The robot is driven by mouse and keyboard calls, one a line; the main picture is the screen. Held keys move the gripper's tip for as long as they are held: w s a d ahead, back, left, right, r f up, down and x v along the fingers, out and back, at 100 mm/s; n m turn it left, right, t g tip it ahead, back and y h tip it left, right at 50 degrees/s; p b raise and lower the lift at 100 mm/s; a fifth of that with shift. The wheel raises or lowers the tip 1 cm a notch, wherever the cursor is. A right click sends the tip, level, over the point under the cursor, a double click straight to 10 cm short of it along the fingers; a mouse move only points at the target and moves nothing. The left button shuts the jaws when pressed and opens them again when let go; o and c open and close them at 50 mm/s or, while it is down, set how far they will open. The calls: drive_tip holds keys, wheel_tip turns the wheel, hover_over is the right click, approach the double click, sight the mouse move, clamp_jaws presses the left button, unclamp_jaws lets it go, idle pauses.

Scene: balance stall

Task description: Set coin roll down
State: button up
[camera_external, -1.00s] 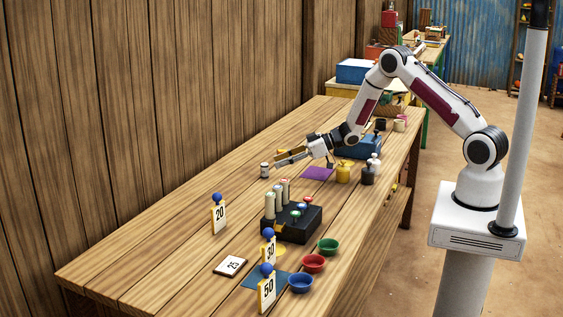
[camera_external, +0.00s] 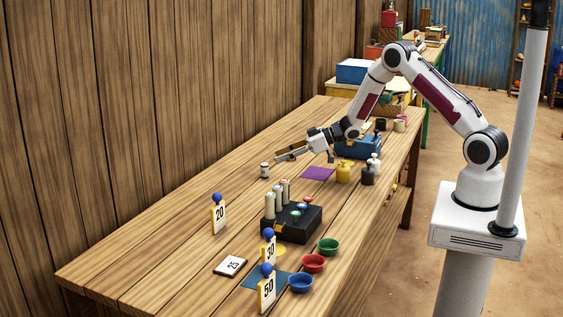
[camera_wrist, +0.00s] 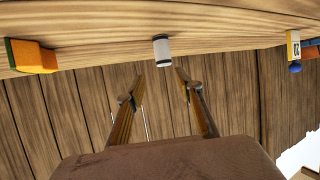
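A small white coin roll (camera_external: 264,171) with dark ends stands upright on the wooden table, near the wall side. It also shows in the wrist view (camera_wrist: 161,49), just beyond the fingertips and apart from them. My gripper (camera_external: 283,156) is up and to the right of the roll in the external view. In the wrist view its two fingers (camera_wrist: 160,76) are spread with nothing between them.
A dark block (camera_external: 311,221) holding several pale rolls stands nearer the camera.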

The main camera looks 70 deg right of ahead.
drive_tip(key=s+d+r+m+h, duration=0.1)
drive_tip(key=s+r+h, duration=0.1)
drive_tip(key=r, duration=0.5)
drive_tip(key=s+d+r+m+h, duration=0.1)
drive_tip(key=r+h, duration=0.1)
drive_tip(key=r, duration=0.4)
drive_tip(key=s+r+m+g+h, duration=0.2)
drive_tip(key=s+r+h, duration=0.1)
drive_tip(key=s+r, duration=0.75)
drive_tip(key=s+a+g+y, duration=0.1)
drive_tip(key=s+a, duration=0.4)
drive_tip(key=s, duration=1.2)
drive_tip(key=s+a+f+m+g, duration=0.1)
drive_tip(key=s+a+g, duration=0.2)
drive_tip(key=s, duration=1.4)
drive_tip(key=a, duration=0.3)
drive_tip(key=shift+s+a+g+y, duration=0.15)
drive_tip(key=shift+a+g+y, duration=0.15)
drive_tip(key=shift+y, duration=0.1)
